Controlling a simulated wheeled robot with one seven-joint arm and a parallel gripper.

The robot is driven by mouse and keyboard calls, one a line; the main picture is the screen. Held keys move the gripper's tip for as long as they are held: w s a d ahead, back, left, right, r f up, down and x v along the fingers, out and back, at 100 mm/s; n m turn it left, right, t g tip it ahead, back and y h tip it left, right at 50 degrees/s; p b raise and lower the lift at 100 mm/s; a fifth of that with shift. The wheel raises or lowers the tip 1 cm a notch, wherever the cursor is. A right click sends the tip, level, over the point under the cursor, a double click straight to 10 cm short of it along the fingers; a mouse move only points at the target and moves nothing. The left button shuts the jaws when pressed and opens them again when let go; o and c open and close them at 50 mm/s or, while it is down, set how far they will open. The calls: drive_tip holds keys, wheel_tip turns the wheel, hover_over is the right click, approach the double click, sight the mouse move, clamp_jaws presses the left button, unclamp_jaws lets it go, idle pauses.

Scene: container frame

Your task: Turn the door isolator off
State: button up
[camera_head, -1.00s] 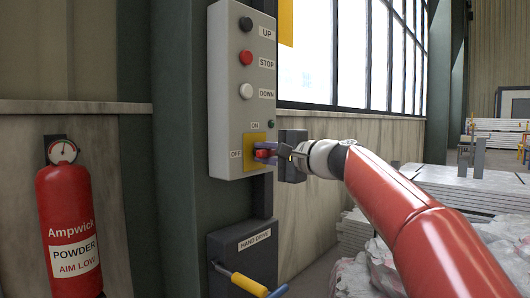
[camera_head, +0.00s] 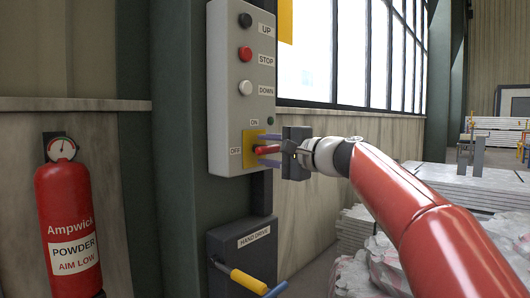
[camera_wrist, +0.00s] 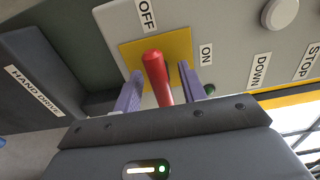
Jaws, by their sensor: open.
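The door isolator is a yellow plate (camera_head: 249,158) with a red handle (camera_head: 267,149), low on the grey control box (camera_head: 226,95). ON is printed above the plate and OFF to its left. In the wrist view the red handle (camera_wrist: 156,72) stands out from the yellow plate (camera_wrist: 130,56) towards me; I cannot tell for sure which label it is set to. My gripper (camera_head: 262,150) is open, with its purple fingers on either side of the handle. In the wrist view gaps show between the handle and both fingers of my gripper (camera_wrist: 158,82).
UP, STOP and DOWN buttons (camera_head: 245,54) sit above the isolator. A dark hand drive box (camera_head: 240,240) with a yellow crank (camera_head: 249,283) is below. A red fire extinguisher (camera_head: 68,225) hangs at left. Stacked slabs (camera_head: 480,190) lie at right.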

sight(271, 151)
drive_tip(key=b+v, duration=0.1)
drive_tip(key=v, duration=0.5)
drive_tip(key=shift+s+d, duration=0.2)
drive_tip(key=shift+d, duration=0.1)
drive_tip(key=s+d+f+n+g+h, duration=0.1)
drive_tip(key=s+d+f+h, duration=0.3)
drive_tip(key=s+f, duration=0.6)
drive_tip(key=s+d+f+n+g+h, duration=0.2)
drive_tip(key=s+d+f+n+h, duration=0.2)
drive_tip(key=s+f, duration=0.6)
drive_tip(key=s+d+f+n+g+h, duration=0.2)
drive_tip(key=s+d+f+h, duration=0.2)
drive_tip(key=s+f, duration=0.7)
wheel_tip(271, 151, down, 7)
drive_tip(key=shift+d+f+n+h, duration=0.2)
drive_tip(key=shift+d+n+h, duration=0.15)
drive_tip(key=shift+h, duration=0.75)
